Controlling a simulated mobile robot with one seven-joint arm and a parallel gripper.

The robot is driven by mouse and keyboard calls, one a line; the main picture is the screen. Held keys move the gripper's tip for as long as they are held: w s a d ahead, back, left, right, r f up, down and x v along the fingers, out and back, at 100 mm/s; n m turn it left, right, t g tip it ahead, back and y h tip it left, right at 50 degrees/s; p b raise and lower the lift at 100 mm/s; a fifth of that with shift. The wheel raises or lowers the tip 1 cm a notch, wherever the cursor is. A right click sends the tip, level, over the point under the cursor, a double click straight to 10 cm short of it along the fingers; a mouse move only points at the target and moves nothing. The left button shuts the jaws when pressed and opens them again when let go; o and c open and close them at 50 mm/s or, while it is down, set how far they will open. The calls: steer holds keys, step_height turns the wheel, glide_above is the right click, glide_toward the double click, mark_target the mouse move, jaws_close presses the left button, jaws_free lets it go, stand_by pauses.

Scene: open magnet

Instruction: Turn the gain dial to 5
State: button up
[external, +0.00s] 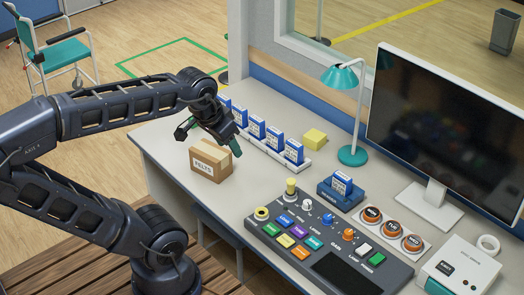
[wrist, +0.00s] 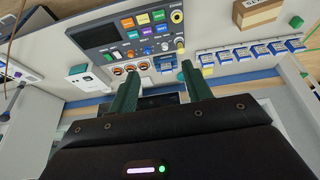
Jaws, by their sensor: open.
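The wrist view shows the console (wrist: 95,38) upside down, with the orange (wrist: 131,53), blue (wrist: 147,50) and white (wrist: 165,47) knobs beyond my fingers. My gripper (external: 208,135) is open and empty, above the desk's left part near the cardboard box, well away from the knobs. Its green fingertips (wrist: 159,72) are spread apart.
A cardboard box (external: 208,166) stands left of the console. A row of blue-white cartridges (external: 257,127), a yellow block (external: 314,138) and a teal lamp (external: 352,155) line the desk's back. A monitor (external: 440,110) rises at right.

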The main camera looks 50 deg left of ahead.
steer(key=w+d+f+n+g+h, duration=0.1)
steer(key=w+d+n, duration=0.1)
steer(key=w, duration=0.3)
steer(key=w+d+f+n+g+h, duration=0.1)
steer(key=w+f+n, duration=0.1)
steer(key=w, duration=0.2)
steer(key=n+g+y, duration=0.2)
steer(key=n+g, duration=0.1)
steer(key=n, duration=1.1)
glide_above(349, 232)
step_height(349, 232, down, 25)
step_height(349, 232, down, 11)
steer(key=shift+a+r, duration=0.1)
steer(key=c, duration=1)
